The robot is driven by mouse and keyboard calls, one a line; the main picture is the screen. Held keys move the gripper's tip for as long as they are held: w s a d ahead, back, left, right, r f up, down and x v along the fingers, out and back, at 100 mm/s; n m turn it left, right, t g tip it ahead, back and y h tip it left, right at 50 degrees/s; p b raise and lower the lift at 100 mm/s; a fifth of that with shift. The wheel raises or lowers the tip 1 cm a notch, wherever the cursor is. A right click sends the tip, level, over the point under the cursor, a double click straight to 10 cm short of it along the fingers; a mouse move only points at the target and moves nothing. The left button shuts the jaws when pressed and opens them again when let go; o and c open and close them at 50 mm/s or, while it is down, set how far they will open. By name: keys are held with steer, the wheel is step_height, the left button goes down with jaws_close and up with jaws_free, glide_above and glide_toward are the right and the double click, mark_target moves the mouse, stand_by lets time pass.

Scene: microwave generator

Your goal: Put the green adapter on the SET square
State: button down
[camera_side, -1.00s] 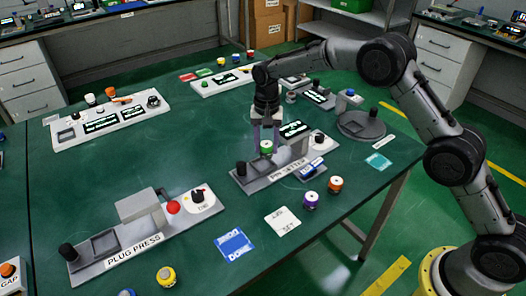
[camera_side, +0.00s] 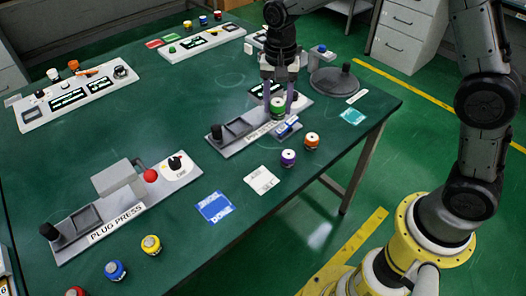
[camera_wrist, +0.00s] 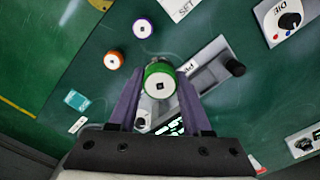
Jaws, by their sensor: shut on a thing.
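The green adapter (camera_side: 277,105) is a short cylinder with a green band and a pale top with a dark centre hole. My gripper (camera_side: 278,97) is shut on it, one purple finger on each side, above the pin setter (camera_side: 225,143). In the wrist view the green adapter (camera_wrist: 159,80) sits between the fingertips. The SET square (camera_side: 262,179) is a white card on the green table, left of the purple adapter. Part of it shows at the top of the wrist view (camera_wrist: 178,8). Nothing lies on it.
A purple adapter (camera_side: 288,157) and an orange one (camera_side: 312,140) stand right of the SET square. A blue DONE square (camera_side: 214,207) lies left of it. The plug press (camera_side: 125,200) stands further left. A teal square (camera_side: 352,117) lies near the table's right edge.

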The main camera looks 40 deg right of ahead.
steer(key=s+a+f+m, duration=0.1)
steer(key=s+a+m, duration=0.25)
steer(key=s, duration=1.35)
steer(key=shift+n, duration=0.25)
steer(key=w+a+f, duration=0.1)
steer(key=w+f, duration=0.1)
steer(key=w, duration=0.1)
steer(key=w+a+f, duration=0.2)
steer(key=w+f, duration=0.1)
steer(key=w, duration=0.1)
steer(key=w+a+f, duration=0.2)
steer(key=w+f, duration=0.1)
steer(key=w, duration=0.1)
steer(key=shift+w+a+f, duration=0.15)
steer(key=shift+w, duration=0.1)
steer(key=shift+w+a+f, duration=0.2)
steer(key=shift+w+f, duration=0.25)
steer(key=shift+f, duration=0.2)
steer(key=shift+w+f, duration=0.1)
steer(key=shift+f, duration=1.45)
steer(key=shift+f, duration=0.1)
steer(key=shift+c, duration=1.7)
jaws_free()
steer(key=shift+f, duration=0.1)
